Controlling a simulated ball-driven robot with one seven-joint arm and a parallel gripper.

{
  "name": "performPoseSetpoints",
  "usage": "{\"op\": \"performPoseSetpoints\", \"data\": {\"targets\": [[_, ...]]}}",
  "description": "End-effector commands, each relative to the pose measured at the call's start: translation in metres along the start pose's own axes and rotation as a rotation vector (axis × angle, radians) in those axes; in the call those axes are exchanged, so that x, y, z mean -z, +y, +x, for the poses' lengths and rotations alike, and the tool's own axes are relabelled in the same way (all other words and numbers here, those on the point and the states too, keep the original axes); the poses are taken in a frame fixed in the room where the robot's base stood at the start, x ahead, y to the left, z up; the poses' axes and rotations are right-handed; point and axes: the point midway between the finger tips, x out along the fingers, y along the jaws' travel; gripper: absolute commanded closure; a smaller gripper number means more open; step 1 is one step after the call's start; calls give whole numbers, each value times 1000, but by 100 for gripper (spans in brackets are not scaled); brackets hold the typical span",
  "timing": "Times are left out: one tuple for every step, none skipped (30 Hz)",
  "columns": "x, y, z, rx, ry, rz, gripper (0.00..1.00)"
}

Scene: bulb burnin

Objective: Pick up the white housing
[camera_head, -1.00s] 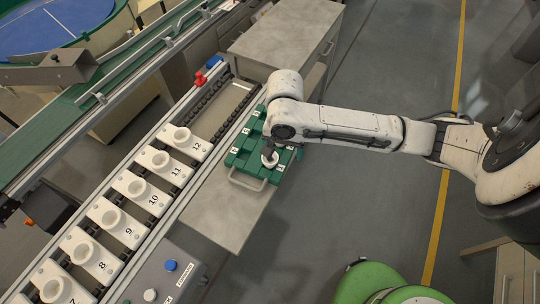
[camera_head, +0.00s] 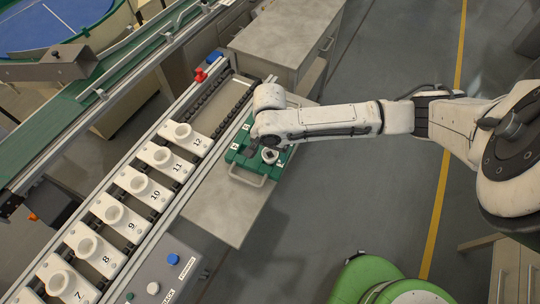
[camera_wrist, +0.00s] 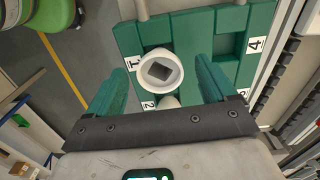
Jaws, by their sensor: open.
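The white housing (camera_wrist: 161,70) is a round white cup with a dark square recess inside, seen from above in the wrist view. It sits by label 1 in the green tray (camera_wrist: 127,38). In the head view the housing (camera_head: 270,155) shows at the tray's right part, just below my wrist. My gripper (camera_wrist: 160,72) is open, its two green fingers on either side of the housing, with gaps visible on both sides. A second white round part (camera_wrist: 168,102) by label 2 is mostly hidden behind the gripper's dark bar. My arm hides part of the tray in the head view.
The tray (camera_head: 233,160) has a handle and stands on a grey bench (camera_head: 215,205). Left of it runs a rack of numbered white holders (camera_head: 158,157). A control box (camera_head: 165,275) with buttons is at the lower part. An empty tray pocket (camera_wrist: 228,45) shows near label 4.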

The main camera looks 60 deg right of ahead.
Motion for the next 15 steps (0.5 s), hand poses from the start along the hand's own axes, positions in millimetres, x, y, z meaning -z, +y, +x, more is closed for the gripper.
{"op": "performPoseSetpoints", "data": {"targets": [[0,1,7,-3,2,-1,16],[0,0,10,-2,1,-1,16],[0,0,14,-2,2,-1,16],[0,0,16,-2,2,-1,16],[0,0,18,-1,1,-1,16],[0,0,19,0,1,-1,16],[0,0,20,0,1,-1,16],[0,0,20,0,1,-1,16],[0,0,20,0,1,-1,16],[0,0,20,0,0,-1,16],[0,0,20,0,0,-1,16],[0,0,20,0,0,-1,16],[0,0,20,0,0,-1,17],[0,0,20,0,0,-1,19],[0,0,20,0,0,-1,23]]}}
